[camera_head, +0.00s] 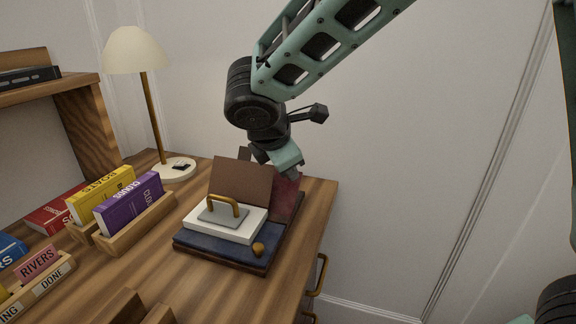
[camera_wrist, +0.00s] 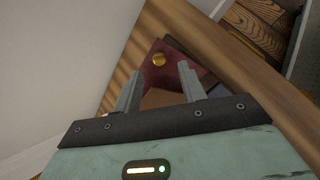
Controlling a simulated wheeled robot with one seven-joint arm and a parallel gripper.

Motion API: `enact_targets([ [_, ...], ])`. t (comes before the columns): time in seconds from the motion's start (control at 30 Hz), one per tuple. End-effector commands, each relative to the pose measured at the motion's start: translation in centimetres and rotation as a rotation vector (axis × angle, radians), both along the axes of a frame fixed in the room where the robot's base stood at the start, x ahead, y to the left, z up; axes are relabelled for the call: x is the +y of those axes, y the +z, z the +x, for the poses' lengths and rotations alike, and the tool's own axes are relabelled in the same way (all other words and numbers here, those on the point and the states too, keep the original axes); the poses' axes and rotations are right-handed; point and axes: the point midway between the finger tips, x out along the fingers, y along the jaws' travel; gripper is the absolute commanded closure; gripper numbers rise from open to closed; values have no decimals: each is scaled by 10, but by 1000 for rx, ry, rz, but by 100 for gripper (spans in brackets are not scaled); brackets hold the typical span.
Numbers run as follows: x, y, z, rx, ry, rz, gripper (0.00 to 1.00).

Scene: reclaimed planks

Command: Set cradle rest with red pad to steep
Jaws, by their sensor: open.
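The book cradle (camera_head: 239,262) stands on the desk near its right edge. Its blue-padded rest (camera_head: 195,238) is in front, with a brass knob (camera_head: 258,248). Its red-padded rest (camera_head: 287,199) is behind, partly hidden by a raised brown board (camera_head: 241,181) and my gripper; I cannot tell its exact tilt. My gripper (camera_head: 288,170) is above the back of the cradle, close to the red pad. In the wrist view, my open, empty fingers (camera_wrist: 159,74) point toward the red pad (camera_wrist: 180,52) and its brass knob (camera_wrist: 159,60). The knob appears just beyond the fingertips.
A white block (camera_head: 208,232) with a grey plate and brass handle (camera_head: 225,203) lies on the blue rest. A lamp (camera_head: 155,110) and wooden racks with yellow and purple books (camera_head: 130,208) stand to the left. A white wall is behind the desk.

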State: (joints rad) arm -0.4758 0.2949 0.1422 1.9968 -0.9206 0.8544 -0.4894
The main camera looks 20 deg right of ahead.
Motion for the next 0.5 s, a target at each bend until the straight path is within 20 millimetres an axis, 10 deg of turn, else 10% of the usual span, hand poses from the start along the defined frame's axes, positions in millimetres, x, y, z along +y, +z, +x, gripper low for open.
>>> enact_targets([
  [0.5, 41, 93, -55, -3, 3, 1, 59],
])
